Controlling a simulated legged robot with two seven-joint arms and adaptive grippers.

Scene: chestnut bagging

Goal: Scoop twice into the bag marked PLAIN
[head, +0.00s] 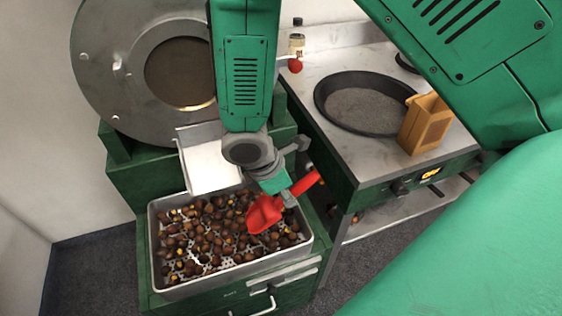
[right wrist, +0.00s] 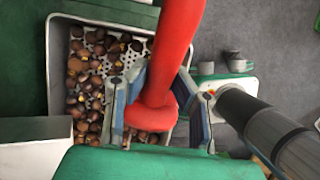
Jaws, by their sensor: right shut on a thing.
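My right gripper (head: 290,184) is shut on the red scoop (head: 266,212), and its fingers (right wrist: 165,95) close around the scoop's red handle (right wrist: 178,40) in the right wrist view. The scoop's bowl is low over the right part of the metal tray (head: 158,262) of brown chestnuts (head: 205,232). I cannot tell whether the bowl touches the chestnuts or holds any. A brown paper bag (head: 424,125) stands on the counter at the right; I can read no marking on it. My left gripper is not in view.
A round dark pan (head: 365,103) sits on the counter (head: 370,165), left of the bag. A bottle (head: 297,40) and a red knob (head: 295,66) are behind. The roaster drum (head: 95,75) and its metal chute (head: 208,165) stand behind the tray.

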